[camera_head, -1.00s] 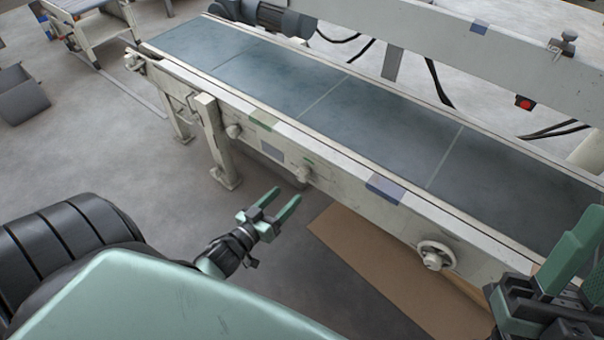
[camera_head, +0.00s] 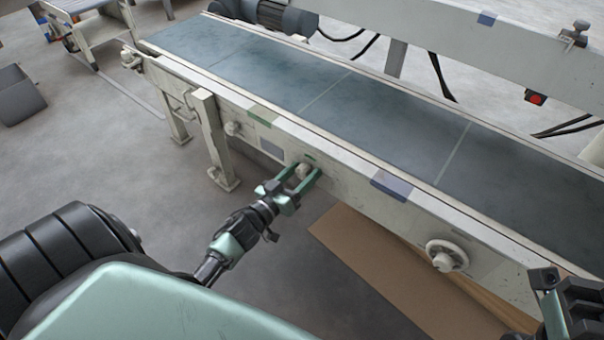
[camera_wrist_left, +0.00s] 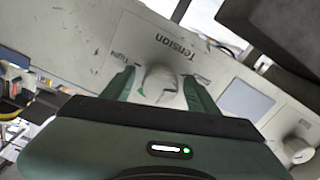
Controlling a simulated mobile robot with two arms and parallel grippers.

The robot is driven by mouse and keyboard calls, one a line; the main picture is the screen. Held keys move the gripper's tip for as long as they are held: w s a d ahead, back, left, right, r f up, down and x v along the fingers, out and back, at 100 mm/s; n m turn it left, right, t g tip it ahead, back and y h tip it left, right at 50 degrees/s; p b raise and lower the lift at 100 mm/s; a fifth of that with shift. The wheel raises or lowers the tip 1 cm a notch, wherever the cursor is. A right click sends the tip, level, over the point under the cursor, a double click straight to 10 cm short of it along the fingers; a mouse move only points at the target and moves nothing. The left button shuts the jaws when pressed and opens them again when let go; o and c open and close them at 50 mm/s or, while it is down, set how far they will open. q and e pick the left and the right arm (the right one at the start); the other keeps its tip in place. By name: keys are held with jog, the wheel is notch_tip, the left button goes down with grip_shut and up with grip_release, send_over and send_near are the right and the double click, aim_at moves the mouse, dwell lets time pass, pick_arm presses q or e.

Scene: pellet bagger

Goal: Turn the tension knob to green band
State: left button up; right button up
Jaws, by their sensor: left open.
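The tension knob (camera_head: 303,171) is a small pale knob on the side rail of the conveyor, below a small green mark. In the left wrist view the knob (camera_wrist_left: 160,82) sits under the printed word "Tension", with "Tight" printed to its left. My left gripper (camera_head: 300,176) is open, with one finger on each side of the knob. In the left wrist view the fingers (camera_wrist_left: 158,88) stand around it, and I cannot tell whether they touch it. My right gripper (camera_head: 548,300) shows only partly at the lower right edge.
The conveyor belt (camera_head: 390,118) runs along behind the rail. A handwheel (camera_head: 446,256) is on the rail to the right, and another knob (camera_head: 233,128) to the left. A support leg (camera_head: 215,140) stands left of my gripper. Brown cardboard (camera_head: 375,265) lies on the floor below.

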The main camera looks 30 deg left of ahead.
pick_arm(q)
jog(key=shift+c, duration=0.3)
grip_shut()
